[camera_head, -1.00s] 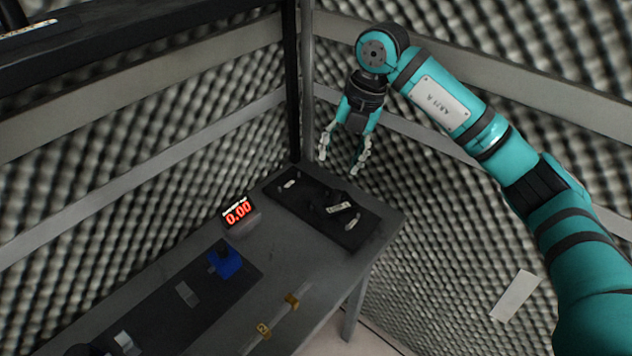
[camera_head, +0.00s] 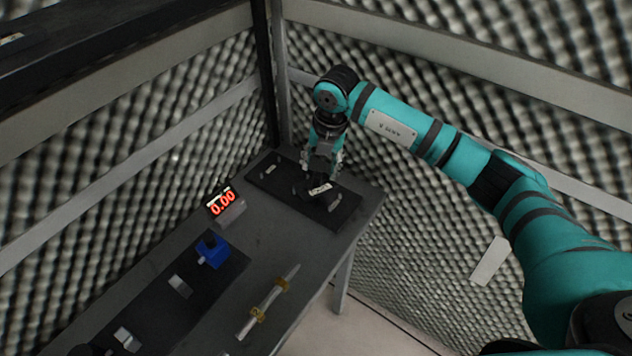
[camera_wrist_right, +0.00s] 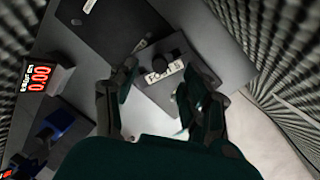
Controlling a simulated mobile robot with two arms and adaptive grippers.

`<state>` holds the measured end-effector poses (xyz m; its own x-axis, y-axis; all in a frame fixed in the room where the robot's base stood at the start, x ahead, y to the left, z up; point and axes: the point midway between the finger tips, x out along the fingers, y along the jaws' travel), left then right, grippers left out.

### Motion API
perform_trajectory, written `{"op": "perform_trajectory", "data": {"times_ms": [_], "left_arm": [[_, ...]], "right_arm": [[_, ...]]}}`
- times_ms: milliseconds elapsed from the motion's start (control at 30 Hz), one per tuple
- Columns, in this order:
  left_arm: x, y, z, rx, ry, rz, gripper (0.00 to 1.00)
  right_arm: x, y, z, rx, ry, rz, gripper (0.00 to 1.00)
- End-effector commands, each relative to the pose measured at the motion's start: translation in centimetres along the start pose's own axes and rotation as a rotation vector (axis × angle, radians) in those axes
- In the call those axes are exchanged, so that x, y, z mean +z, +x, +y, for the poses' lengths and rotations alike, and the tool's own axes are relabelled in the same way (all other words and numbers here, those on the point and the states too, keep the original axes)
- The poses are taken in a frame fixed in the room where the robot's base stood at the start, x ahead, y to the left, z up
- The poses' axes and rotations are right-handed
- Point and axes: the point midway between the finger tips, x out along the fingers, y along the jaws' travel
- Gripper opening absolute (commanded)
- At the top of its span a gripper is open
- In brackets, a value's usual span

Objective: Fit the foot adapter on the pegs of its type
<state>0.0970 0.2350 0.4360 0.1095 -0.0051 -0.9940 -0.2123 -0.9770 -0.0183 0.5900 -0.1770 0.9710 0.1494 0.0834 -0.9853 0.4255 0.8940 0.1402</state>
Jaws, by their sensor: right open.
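A small dark block with a white label (camera_head: 320,189), probably the foot adapter, lies on a black board (camera_head: 265,183) at the table's far end. The label also shows in the right wrist view (camera_wrist_right: 164,72), but I cannot read it fully. Small pale pieces (camera_head: 271,169) and (camera_head: 335,203) stand on the board; I cannot tell if they are the pegs. My right gripper (camera_head: 321,172) is open and points down just above and behind the labelled block. In the wrist view its fingers (camera_wrist_right: 158,95) are spread with nothing between them. My left gripper is out of view.
A red display reading 0.00 (camera_head: 223,203) stands left of the board. A blue block (camera_head: 211,250) and grey pieces lie on a dark strip (camera_head: 150,305) nearer. A pale rod with yellow bands (camera_head: 268,303) lies by the table's front edge. Foam walls (camera_head: 420,110) close behind.

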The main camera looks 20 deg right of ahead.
Motion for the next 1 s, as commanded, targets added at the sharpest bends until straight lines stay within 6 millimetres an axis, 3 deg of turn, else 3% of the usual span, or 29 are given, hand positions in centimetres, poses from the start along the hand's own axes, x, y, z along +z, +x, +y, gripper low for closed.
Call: {"op": "perform_trajectory", "data": {"times_ms": [167,300,600,933,1000], "left_arm": [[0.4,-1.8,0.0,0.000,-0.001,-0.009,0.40],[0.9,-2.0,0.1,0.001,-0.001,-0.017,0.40],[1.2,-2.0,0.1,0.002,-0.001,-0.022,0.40],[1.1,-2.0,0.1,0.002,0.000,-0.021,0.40],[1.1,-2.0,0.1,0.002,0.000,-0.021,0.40]], "right_arm": [[-0.3,2.4,0.0,-0.003,0.001,0.006,0.48],[-0.3,4.2,0.0,-0.001,0.001,0.003,0.48],[-0.2,4.8,0.0,0.000,0.000,0.001,0.47],[-0.2,4.8,0.0,0.000,0.000,0.001,0.03],[-0.2,4.8,0.0,0.000,0.000,0.001,0.00]]}}
